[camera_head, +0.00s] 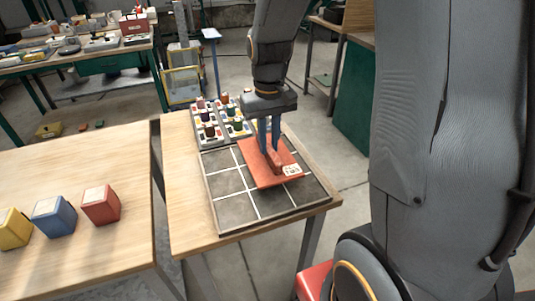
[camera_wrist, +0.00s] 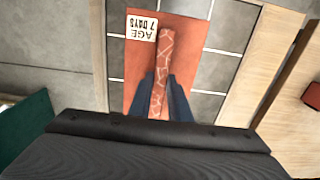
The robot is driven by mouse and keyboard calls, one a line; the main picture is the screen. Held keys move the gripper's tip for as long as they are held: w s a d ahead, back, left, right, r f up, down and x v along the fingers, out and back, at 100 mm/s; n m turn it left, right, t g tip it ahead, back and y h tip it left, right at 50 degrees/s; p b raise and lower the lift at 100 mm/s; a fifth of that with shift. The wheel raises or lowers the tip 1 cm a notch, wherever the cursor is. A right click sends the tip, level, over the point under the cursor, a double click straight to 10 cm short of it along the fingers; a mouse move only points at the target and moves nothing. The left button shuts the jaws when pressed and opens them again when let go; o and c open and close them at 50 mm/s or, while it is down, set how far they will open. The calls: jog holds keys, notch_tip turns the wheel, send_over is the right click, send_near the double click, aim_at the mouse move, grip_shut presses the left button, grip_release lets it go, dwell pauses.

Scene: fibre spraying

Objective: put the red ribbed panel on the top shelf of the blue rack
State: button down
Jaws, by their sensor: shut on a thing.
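The red ribbed panel (camera_head: 260,172) lies flat on a dark gridded tray (camera_head: 235,205) on a wooden table. A single raised rib (camera_wrist: 166,60) runs along the panel, and a white label reading "AGE 7 DAYS" (camera_wrist: 142,25) is at one end. My gripper (camera_head: 270,150) points down over the panel, with its fingers on either side of the rib and shut on it. The wrist view also shows the fingers (camera_wrist: 160,98) at the rib. The panel looks flat at the tray; I cannot tell whether it is lifted slightly. No blue rack is clearly visible.
Colored bottles in a white holder (camera_head: 220,125) stand behind the tray. Yellow, blue and red blocks (camera_head: 53,217) sit on the adjoining table (camera_head: 100,165) at left. A cluttered bench (camera_head: 85,58) is at back left, and a green-sided bench (camera_head: 355,100) stands at right. Floor shows between them.

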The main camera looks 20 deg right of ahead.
aim_at(269, 147)
jog(key=shift+f+p, duration=0.45)
jog(key=shift+f, duration=1.75)
jog(key=c, duration=2.1)
grip_release()
jog(key=shift+f, duration=0.2)
jog(key=o, duration=0.5)
jog(key=shift+c, duration=0.2)
jog(key=shift+r, duration=0.1)
